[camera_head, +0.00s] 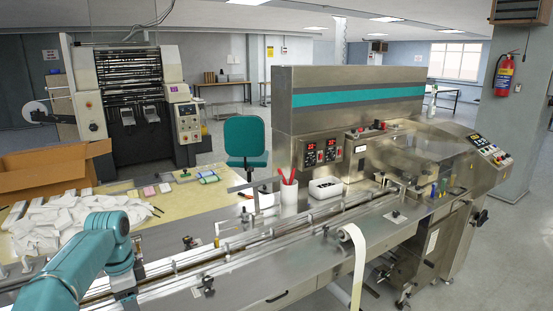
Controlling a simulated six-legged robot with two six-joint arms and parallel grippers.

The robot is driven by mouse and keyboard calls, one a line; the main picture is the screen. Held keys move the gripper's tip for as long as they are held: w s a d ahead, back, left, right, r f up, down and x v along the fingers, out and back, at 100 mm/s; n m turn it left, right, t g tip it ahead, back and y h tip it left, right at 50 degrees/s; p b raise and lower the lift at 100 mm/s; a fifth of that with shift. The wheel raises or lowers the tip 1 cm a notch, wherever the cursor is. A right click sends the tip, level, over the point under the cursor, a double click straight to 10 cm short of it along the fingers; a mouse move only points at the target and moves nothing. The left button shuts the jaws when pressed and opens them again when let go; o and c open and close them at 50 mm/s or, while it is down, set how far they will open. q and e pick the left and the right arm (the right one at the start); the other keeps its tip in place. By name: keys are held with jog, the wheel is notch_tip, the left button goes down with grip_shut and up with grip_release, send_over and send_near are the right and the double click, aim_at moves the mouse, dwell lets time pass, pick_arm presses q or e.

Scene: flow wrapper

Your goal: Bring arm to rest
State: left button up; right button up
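My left arm (88,258) comes in from the lower left of the head view, teal with a grey joint, bent over the near end of the flow wrapper's conveyor. Its gripper cannot be made out; the arm runs down out of the bottom edge. My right arm and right gripper do not show. The flow wrapper (350,115) is a long steel machine with a teal stripe, running from lower left to the right.
A table (188,205) at left carries a heap of white packets (70,222) and small items. A cardboard box (40,172) stands behind the heap. A white cup with red handles (288,195) and a white bin (325,187) stand on the wrapper. A film strip (357,262) hangs at the front.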

pick_arm(q)
jog(key=s+d+f+n+h, duration=0.1)
jog(key=s+d+f+n, duration=0.15)
jog(key=d+f, duration=0.4)
jog(key=s+d+f+n+h, duration=0.1)
jog(key=s+d+f, duration=0.2)
jog(key=f, duration=0.6)
jog(key=s+d+f+n+h, duration=0.15)
jog(key=d+f, duration=0.25)
jog(key=f, duration=0.4)
jog(key=s+d+f+n, duration=0.2)
jog(key=s+n, duration=0.1)
jog(key=s, duration=0.4)
jog(key=s+d+f+n, duration=0.2)
jog(key=s+d+n, duration=0.1)
jog(key=s, duration=0.5)
jog(key=s+d+f+n, duration=0.2)
jog(key=s+d, duration=0.1)
jog(key=s, duration=0.5)
jog(key=shift+s+d+n, duration=0.15)
jog(key=shift+d+n, duration=0.05)
jog(key=shift+n, duration=0.2)
jog(key=shift+f, duration=0.1)
jog(key=c, duration=0.4)
